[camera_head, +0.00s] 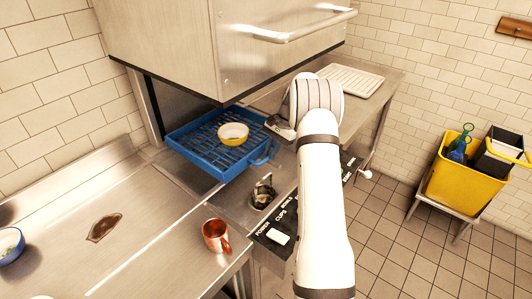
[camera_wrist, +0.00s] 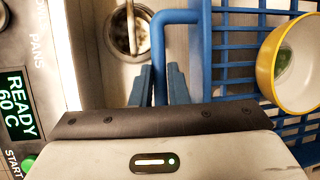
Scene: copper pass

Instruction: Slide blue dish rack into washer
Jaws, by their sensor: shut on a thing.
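The blue dish rack (camera_head: 190,140) sits partly under the raised steel hood of the washer (camera_head: 230,50), with its near end sticking out at the front. A yellow-rimmed white bowl (camera_head: 233,134) stands in it. In the wrist view the rack's blue grid (camera_wrist: 240,52) and a bar handle (camera_wrist: 178,17) show, with the bowl (camera_wrist: 293,62) at the right. My gripper (camera_wrist: 160,85) is shut on the rack's handle, one blue finger on each side. In the head view my arm hides most of the gripper.
A copper mug (camera_head: 215,235) stands on the left steel counter (camera_head: 150,215), with a brown stain (camera_head: 104,228) and a blue-rimmed bowl (camera_head: 9,245). A round opening (camera_head: 263,192) lies before the rack, above the control panel (camera_head: 275,235). A white ribbed tray (camera_head: 350,80) rests at right.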

